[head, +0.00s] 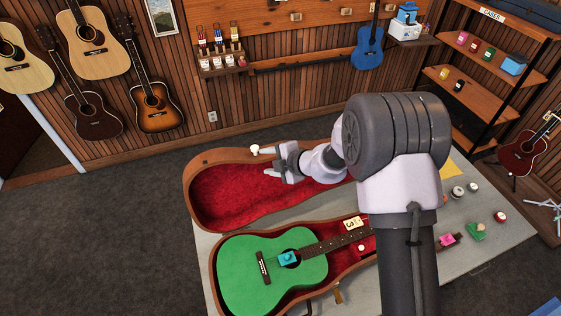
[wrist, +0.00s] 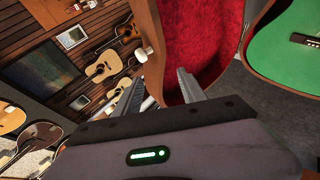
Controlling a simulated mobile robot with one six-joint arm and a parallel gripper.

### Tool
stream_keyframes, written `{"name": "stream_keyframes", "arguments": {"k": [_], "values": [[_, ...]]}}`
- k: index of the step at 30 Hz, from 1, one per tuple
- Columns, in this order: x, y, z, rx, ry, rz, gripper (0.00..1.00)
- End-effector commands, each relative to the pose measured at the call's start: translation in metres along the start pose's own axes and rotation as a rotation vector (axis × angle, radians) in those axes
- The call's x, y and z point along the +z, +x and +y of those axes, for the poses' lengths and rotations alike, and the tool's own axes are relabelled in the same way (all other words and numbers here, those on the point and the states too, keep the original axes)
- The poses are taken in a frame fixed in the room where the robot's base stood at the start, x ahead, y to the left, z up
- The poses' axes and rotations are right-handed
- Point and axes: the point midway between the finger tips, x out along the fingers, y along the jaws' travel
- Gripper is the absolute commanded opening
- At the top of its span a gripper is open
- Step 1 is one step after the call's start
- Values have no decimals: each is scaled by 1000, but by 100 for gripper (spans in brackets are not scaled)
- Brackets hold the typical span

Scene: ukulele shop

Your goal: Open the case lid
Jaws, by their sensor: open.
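The case lid (head: 222,200), with a brown rim and red plush lining, stands open behind the case body (head: 345,285). It also shows in the wrist view (wrist: 200,40), its brown edge running down towards the fingers. A small white knob (head: 255,150) sits at the lid's far rim; it also shows in the wrist view (wrist: 141,55). My gripper (head: 267,162) is open at the lid's far edge, its fingers (wrist: 162,88) apart with the lid edge appearing between them. I cannot tell whether they touch it. A green ukulele (head: 235,268) lies in the case body.
The case rests on a grey table (head: 205,245). Small jars (head: 458,191) and a green item (head: 475,231) stand right. My arm hides the table's middle.

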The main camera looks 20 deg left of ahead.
Motion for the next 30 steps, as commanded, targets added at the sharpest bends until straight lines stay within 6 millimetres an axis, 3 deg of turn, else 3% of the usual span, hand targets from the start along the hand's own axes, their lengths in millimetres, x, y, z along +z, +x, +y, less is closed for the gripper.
{"name": "stream_keyframes", "arguments": {"k": [9,13,18,25,26,30], "values": [[0,-105,0,3,1,-3,48],[0,-135,0,2,1,-2,48],[-1,-153,0,1,1,0,48],[-2,-154,-1,0,1,1,48],[-2,-154,-1,0,1,1,46],[-2,-154,-1,0,1,0,19]]}}
